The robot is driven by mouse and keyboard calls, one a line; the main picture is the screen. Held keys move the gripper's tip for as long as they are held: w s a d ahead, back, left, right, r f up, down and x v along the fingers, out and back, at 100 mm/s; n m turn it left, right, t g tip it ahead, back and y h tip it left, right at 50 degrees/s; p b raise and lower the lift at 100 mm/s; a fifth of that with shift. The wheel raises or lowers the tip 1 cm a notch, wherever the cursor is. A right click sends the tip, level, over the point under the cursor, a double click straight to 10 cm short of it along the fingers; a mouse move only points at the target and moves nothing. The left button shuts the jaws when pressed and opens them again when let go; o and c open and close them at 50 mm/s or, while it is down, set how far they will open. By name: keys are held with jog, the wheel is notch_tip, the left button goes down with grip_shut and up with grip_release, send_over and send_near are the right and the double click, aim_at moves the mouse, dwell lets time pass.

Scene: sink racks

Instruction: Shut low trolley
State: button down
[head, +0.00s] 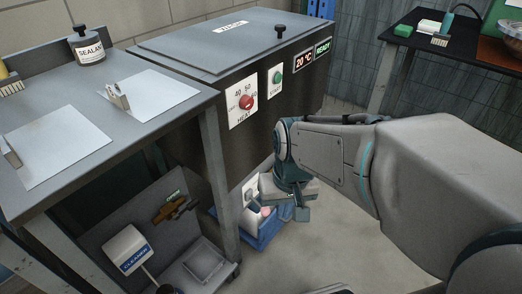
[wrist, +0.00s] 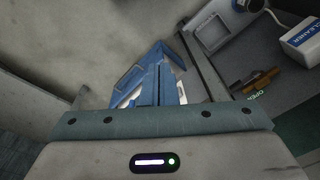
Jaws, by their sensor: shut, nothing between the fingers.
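A low grey unit (head: 165,226), which I take to be the low trolley, stands under the left table; I cannot tell for certain how far it is open. It carries a white cleaner box (head: 128,248) and a brown piece with a small green tag (head: 173,194). In the wrist view the tag (wrist: 254,93) appears to read OPEN, and the cleaner box (wrist: 302,42) is at upper right. My gripper (head: 301,213) is shut and empty, pointing down in front of a blue bin (head: 262,232). The bin (wrist: 139,68) lies beyond the fingertips in the wrist view; contact is unclear.
The left table (head: 185,112) holds white sheets and a sealant jar (head: 87,46). A dark heated tank (head: 245,135) with a red knob stands behind my gripper. A black table (head: 405,40) is at the upper right. Bare floor (head: 290,250) lies below my arm.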

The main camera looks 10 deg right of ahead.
jog(key=w+d+f+m+t+y, duration=0.1)
jog(key=w+d+f+m+y, duration=0.25)
jog(key=w+f+m, duration=0.35)
jog(key=w+d+f+m+y, duration=0.35)
jog(key=w+m, duration=0.25)
jog(key=w, duration=0.3)
jog(key=w+d+f+m+t+h+p, duration=0.1)
jog(key=w+d+f+m+t, duration=0.15)
jog(key=d+f+m, duration=0.6)
jog(key=w+d+f+m+t+h, duration=0.1)
jog(key=w+d+f+m+t, duration=0.15)
jog(key=d+f+m, duration=0.6)
jog(key=w+a+f+b, duration=0.1)
jog(key=w+a+f, duration=0.1)
jog(key=f, duration=0.1)
jog(key=w+a+f+n+b, duration=0.1)
jog(key=w+a+f+b, duration=0.1)
jog(key=w+f, duration=0.1)
jog(key=w+a+f+n+b, duration=0.1)
jog(key=w+a+f+b, duration=0.1)
jog(key=f, duration=0.2)
jog(key=shift+w+f, duration=0.15)
jog(key=shift+f, duration=0.25)
jog(key=shift+w+a+r, duration=0.1)
jog(key=shift+w+a, duration=0.1)
jog(key=shift+w, duration=0.1)
